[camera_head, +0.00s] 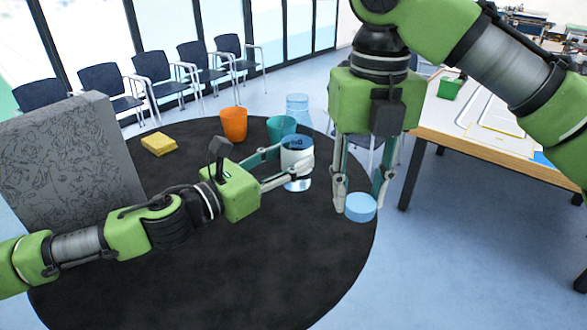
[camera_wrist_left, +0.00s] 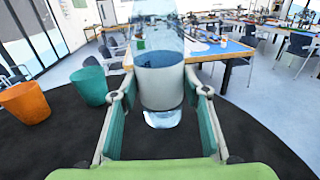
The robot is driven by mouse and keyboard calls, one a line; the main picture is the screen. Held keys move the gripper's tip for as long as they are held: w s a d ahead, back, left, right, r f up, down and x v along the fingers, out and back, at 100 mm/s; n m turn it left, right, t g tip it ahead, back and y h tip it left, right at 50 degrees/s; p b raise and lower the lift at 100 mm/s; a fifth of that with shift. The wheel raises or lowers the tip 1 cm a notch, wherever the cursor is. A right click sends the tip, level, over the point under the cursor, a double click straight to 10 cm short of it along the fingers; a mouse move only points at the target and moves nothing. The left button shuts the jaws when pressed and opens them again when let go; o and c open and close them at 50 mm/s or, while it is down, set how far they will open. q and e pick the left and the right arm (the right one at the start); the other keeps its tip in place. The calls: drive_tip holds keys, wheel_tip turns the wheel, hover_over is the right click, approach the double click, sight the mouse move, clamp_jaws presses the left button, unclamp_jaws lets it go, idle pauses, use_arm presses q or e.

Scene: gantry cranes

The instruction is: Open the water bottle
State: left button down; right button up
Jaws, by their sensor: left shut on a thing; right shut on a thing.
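The water bottle (camera_head: 297,150) is clear with a pale band around its middle, and it is roughly upright. My left gripper (camera_head: 303,165) is shut around the band. The bottle also fills the top middle of the left wrist view (camera_wrist_left: 161,88), between the two fingers. I cannot tell whether its base touches the table. A light blue round cap (camera_head: 360,208) is between the fingertips of my right gripper (camera_head: 358,200), which points down and is shut on it. The cap is apart from the bottle, to its right and lower in the head view.
The round black table (camera_head: 240,270) holds an orange cup (camera_head: 233,124), a teal cup (camera_head: 276,127), a yellow sponge-like block (camera_head: 159,144) and a large grey patterned block (camera_head: 70,160). The front of the table is clear. A wooden-edged table (camera_head: 480,148) stands at right.

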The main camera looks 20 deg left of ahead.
use_arm(q)
drive_tip(key=shift+w+d+f, duration=0.2)
drive_tip(key=shift+d+f, duration=0.05)
drive_tip(key=shift+f, duration=0.15)
drive_tip(key=shift+d+f, duration=0.1)
drive_tip(key=shift+f, duration=1.55)
drive_tip(key=shift+f, duration=0.2)
drive_tip(key=c, duration=1.2)
unclamp_jaws()
drive_tip(key=shift+r, duration=0.1)
